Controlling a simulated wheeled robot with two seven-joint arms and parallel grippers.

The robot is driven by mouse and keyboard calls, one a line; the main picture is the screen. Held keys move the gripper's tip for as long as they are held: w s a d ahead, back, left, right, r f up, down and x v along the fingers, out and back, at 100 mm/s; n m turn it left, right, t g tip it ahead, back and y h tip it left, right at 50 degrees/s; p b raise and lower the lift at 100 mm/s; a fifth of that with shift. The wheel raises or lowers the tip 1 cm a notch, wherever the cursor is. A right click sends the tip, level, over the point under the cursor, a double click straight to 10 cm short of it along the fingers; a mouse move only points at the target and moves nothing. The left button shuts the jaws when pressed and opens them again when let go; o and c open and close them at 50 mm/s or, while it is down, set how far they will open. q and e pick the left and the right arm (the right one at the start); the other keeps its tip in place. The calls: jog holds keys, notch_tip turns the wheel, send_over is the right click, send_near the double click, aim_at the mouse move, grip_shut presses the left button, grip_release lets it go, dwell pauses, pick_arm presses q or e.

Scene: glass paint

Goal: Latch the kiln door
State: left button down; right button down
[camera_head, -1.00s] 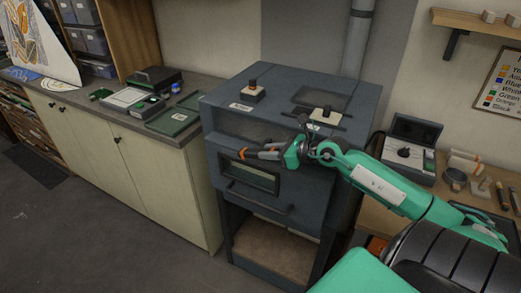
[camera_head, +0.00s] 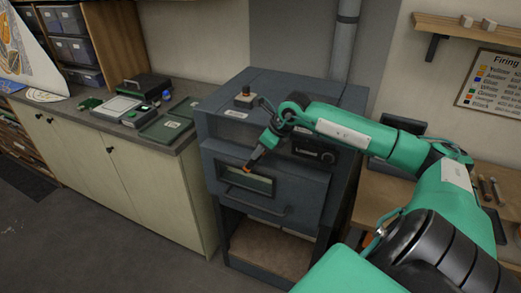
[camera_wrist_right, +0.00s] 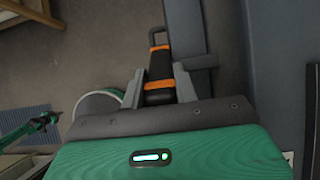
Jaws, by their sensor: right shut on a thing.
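The blue-grey kiln (camera_head: 318,205) stands in the middle of the head view. Its front door (camera_head: 290,190) looks closed, with a window (camera_head: 247,179) and a bar handle (camera_head: 254,206). My right gripper (camera_head: 258,152) points down and left in front of the door's upper part. In the right wrist view it is shut on a black handle with orange bands (camera_wrist_right: 157,85), which ends in a loop. I cannot tell whether this handle is fixed to the door. A small green jointed part at the wrist view's left looks like my left gripper (camera_wrist_right: 42,122); its fingers are unclear.
A knob on a pale base (camera_head: 245,97) sits on the kiln top. A counter (camera_head: 185,142) with trays and green boards is left of the kiln. A wooden table (camera_head: 385,197) is at the right. The floor (camera_head: 100,235) in front is clear.

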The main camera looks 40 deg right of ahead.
jog(key=shift+w+a+r+g, duration=0.1)
jog(key=shift+w+r+g, duration=0.2)
jog(key=shift+g, duration=0.2)
jog(key=shift+w+a+g+h+p, duration=0.1)
jog(key=shift+w+g+h+p, duration=0.2)
jog(key=shift+g+h+p, duration=0.3)
jog(key=shift+w+a+g+p, duration=0.2)
jog(key=shift+w+g+p, duration=0.2)
jog(key=shift+g+p, duration=0.5)
jog(key=shift+w+f+g+h, duration=0.15)
jog(key=shift+g+h, duration=0.35)
jog(key=shift+g, duration=0.3)
jog(key=shift+a+f, duration=0.1)
jog(key=c, duration=1.1)
grip_release()
jog(key=shift+w, duration=0.1)
